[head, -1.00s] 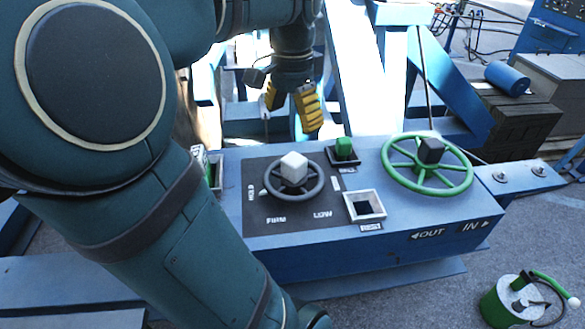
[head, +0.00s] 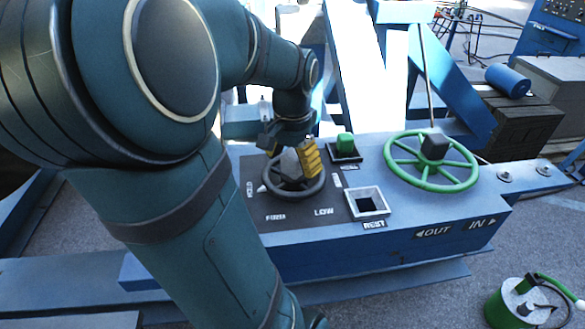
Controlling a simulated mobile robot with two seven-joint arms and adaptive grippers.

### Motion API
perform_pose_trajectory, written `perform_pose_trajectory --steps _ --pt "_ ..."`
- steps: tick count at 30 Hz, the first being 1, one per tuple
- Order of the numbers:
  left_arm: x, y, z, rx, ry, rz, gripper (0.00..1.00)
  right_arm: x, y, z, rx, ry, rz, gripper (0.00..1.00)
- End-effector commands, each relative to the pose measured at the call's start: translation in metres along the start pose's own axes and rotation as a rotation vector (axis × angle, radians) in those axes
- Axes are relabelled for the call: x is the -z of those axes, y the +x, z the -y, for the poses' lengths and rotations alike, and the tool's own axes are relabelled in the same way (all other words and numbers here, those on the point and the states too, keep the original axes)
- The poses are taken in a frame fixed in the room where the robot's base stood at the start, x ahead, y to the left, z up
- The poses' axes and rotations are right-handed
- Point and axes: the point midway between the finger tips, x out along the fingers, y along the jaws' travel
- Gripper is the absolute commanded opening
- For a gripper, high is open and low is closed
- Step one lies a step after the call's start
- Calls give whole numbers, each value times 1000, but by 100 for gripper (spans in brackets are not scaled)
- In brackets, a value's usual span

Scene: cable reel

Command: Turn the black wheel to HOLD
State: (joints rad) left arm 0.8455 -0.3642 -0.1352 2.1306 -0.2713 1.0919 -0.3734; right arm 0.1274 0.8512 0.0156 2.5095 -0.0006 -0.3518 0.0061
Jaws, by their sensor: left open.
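The black wheel (head: 291,194) lies flat on the dark plate of the blue console, with a light block at its hub. A small pale pointer at its left rim points toward the left label. My left arm hides the console's left end. My right gripper is out of view.
A green wheel (head: 432,161) with a dark hub block stands to the right, above OUT and IN labels. A green block in a socket (head: 345,145) and an empty square REST socket (head: 367,203) lie between the wheels. A green canister (head: 518,303) stands on the ground.

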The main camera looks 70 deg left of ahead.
Motion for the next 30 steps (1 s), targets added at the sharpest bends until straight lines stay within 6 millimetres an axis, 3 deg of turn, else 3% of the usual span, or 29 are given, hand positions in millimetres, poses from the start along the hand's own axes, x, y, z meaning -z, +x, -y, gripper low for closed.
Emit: perform_pose_trajectory --steps 4,14,18,20,21,26,30 --pt "0 10 0 0 -1 0 78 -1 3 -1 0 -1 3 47" --pt "0 12 0 0 0 0 78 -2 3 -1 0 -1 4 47" --pt "0 12 0 0 0 0 29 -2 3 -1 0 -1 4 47" --pt "0 12 0 0 0 0 8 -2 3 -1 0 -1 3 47" --pt "0 12 0 0 0 0 3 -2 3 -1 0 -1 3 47" --pt "0 11 0 0 33 -1 3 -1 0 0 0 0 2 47" --pt "1 10 0 -2 171 0 3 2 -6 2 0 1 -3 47"
